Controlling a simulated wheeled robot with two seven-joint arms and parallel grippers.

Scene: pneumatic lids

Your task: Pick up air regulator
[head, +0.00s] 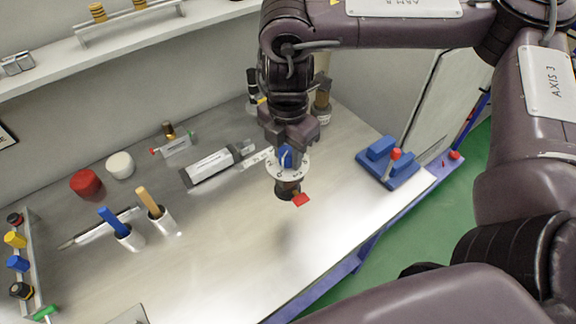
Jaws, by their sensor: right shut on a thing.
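My right gripper (290,150) comes down from the top of the head view, over the middle of the table. It is shut on the air regulator (289,188), which has a blue knob, a pale round dial plate, a dark body and a red tip at its lower right. The regulator hangs above the steel tabletop, with a soft shadow below it. The fingers are partly hidden by the gripper's own body. My left gripper does not show.
A blue device with a red-knobbed lever (391,168) stands near the table's right edge. Two cylinders with blue (121,229) and orange (156,211) handles, a red cap (86,184) and a white cap (120,165) stand at left. The front middle of the tabletop (225,275) is clear.

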